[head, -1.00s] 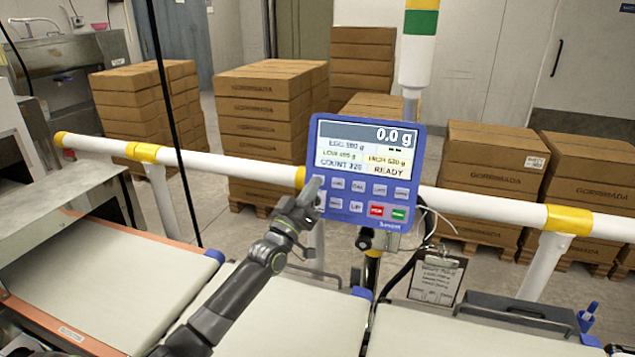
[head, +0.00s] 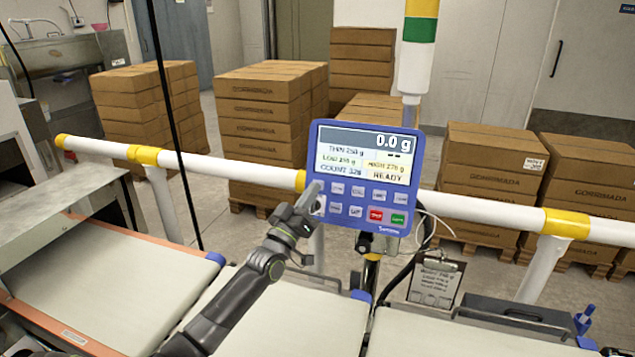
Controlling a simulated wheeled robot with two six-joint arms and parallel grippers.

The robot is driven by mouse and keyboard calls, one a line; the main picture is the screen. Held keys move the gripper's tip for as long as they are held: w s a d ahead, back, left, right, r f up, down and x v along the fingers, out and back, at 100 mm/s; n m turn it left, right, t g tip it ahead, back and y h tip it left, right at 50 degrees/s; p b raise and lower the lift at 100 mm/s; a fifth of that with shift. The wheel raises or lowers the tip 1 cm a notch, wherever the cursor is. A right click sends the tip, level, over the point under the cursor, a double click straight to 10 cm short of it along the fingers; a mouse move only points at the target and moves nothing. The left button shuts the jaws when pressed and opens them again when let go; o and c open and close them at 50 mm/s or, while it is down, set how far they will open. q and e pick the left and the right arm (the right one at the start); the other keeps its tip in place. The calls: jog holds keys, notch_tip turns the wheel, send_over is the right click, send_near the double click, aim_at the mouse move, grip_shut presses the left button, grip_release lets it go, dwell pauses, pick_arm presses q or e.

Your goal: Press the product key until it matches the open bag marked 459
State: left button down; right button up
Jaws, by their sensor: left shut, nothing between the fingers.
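The blue checkweigher panel (head: 366,178) stands at the centre of the head view. Its screen (head: 366,155) reads 0.0 g, a product line that looks like "THIN 250 g", low and high limits, a count and READY. Below are two rows of pale keys plus a red key (head: 376,215) and a green key (head: 398,219). My left gripper (head: 313,194) is shut and empty, with its tip at the panel's lower left edge, by the leftmost keys. I cannot tell whether it touches a key. No open bag marked 459 is in view. My right gripper is not in view.
A white rail with yellow bands (head: 229,166) runs behind the belts. Pale conveyor belts (head: 110,280) lie in front. A clipboard (head: 435,283) hangs below the panel at right. Stacks of brown cartons (head: 265,130) stand behind the rail.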

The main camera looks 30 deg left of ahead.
pick_arm(q)
jog(key=s+p, duration=0.1)
jog(key=s+r+p, duration=0.1)
jog(key=s+p, duration=0.1)
jog(key=s+d+p, duration=0.1)
jog(key=shift+s+r+p, duration=0.15)
jog(key=shift+s+p, duration=0.15)
dwell(1.9)
